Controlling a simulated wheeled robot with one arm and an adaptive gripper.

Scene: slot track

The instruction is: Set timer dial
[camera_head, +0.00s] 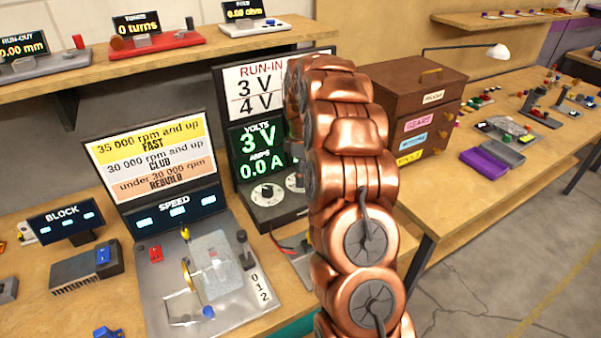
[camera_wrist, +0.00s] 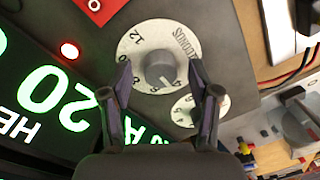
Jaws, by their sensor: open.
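In the wrist view a large round white dial (camera_wrist: 138,85) with a grey centre knob (camera_wrist: 160,70) sits on a dark panel. Numbers run around its rim, 12 among them; its rotated lettering is hard to read. My gripper (camera_wrist: 158,78) is open, its two dark fingers apart on either side of the knob in the picture. Whether they touch it I cannot tell. A smaller white dial (camera_wrist: 182,120) lies beside the right finger. In the head view the black run-in unit (camera_head: 249,215) carries white dials, one at its lower left (camera_head: 268,187). My arm hides my gripper there.
Green lit digits (camera_wrist: 52,88) and a red lamp (camera_wrist: 69,49) are left of the dial. Red and black leads (camera_wrist: 290,70) run at right. In the head view a speed unit (camera_head: 165,300) stands left and a brown drawer cabinet (camera_head: 385,85) right.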

